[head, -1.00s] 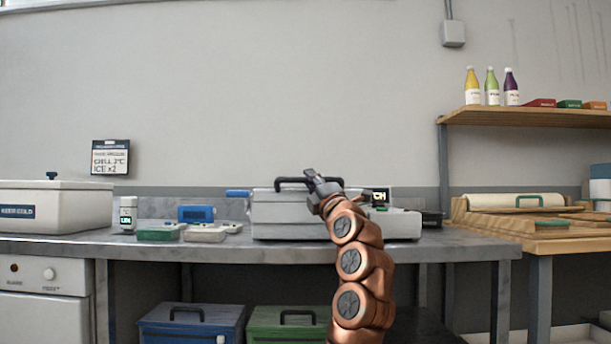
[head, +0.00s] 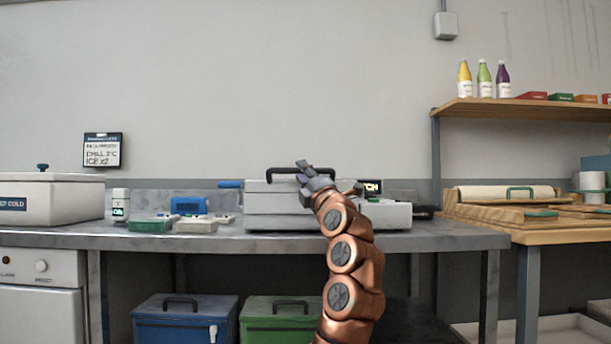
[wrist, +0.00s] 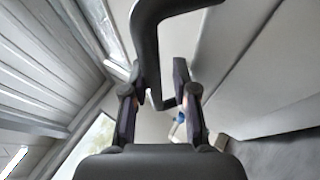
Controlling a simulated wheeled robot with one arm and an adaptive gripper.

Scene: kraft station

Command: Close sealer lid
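The sealer (head: 268,208) is a light grey box on the metal bench in the head view. Its lid's black handle (head: 285,171) stands along the top edge; from this angle I cannot tell how far the lid is raised. My gripper (head: 303,168) is at the handle's right half, in front of it. In the wrist view the black handle (wrist: 150,50) runs down between the two fingers of my gripper (wrist: 160,82). The fingers are apart, with gaps visible beside the bar. Contact with the handle is not clear.
On the bench (head: 160,240), a green tray (head: 150,226), a white tray (head: 195,227) and a blue device (head: 188,205) lie left of the sealer. A white cold box (head: 50,200) stands farther left. A wooden shelf (head: 540,110) with bottles is at right.

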